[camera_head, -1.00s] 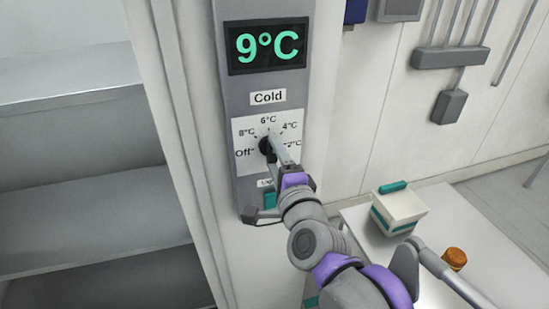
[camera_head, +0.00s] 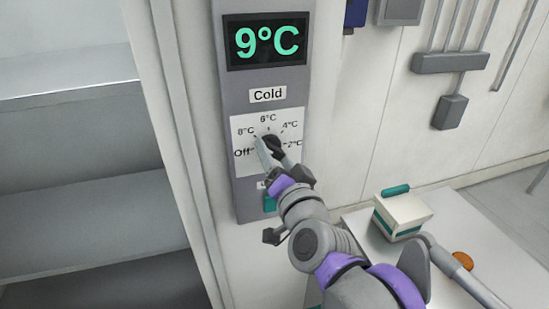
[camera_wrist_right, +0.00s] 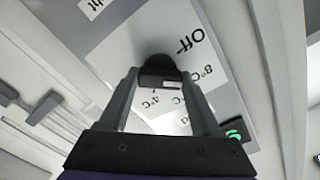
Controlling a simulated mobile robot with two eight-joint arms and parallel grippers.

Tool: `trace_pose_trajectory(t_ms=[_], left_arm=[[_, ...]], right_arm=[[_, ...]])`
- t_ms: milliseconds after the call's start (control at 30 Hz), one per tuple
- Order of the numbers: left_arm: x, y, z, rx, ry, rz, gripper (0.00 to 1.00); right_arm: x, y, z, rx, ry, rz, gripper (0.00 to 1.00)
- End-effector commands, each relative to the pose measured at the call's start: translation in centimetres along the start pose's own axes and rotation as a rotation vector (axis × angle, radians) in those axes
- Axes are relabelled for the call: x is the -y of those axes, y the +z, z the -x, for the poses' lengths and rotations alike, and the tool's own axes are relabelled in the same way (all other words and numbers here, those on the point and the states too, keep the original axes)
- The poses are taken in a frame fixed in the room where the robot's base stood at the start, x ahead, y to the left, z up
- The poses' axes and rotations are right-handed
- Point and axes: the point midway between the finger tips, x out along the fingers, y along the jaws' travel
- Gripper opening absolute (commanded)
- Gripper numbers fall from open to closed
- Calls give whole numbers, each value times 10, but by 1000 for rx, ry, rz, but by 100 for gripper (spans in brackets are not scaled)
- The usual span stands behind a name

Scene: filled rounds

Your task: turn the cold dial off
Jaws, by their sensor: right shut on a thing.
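The cold dial (camera_head: 272,141) is a dark knob on a white scale plate (camera_head: 241,126) marked Off, 8, 6, 4 and 2°C, under a label reading "Cold". My right gripper (camera_head: 269,153) has a finger on either side of the knob and is shut on it. In the right wrist view the dark knob (camera_wrist_right: 158,68) sits between the two fingertips, with "Off" printed beside it. I cannot tell for sure which mark the knob points to. The display (camera_head: 267,42) above reads 9°C. My left gripper is not in view.
A teal switch (camera_head: 270,203) sits below the dial, partly behind my arm. Empty shelves (camera_head: 80,100) stand at the left. At the lower right, a white table (camera_head: 480,225) holds a cream box (camera_head: 402,214) with a teal handle and an orange-brown jar (camera_head: 463,260).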

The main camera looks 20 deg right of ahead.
Motion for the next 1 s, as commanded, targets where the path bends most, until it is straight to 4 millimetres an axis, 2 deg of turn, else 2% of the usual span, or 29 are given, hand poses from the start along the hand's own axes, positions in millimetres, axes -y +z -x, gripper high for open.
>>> trace_pose_trajectory(t_ms=[600, 1000], left_arm=[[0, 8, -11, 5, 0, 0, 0], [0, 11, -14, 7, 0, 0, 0]], right_arm=[[-1, 0, 0, -1, 1, 573, 9], [-1, 0, 0, -1, 1, 824, 9]])
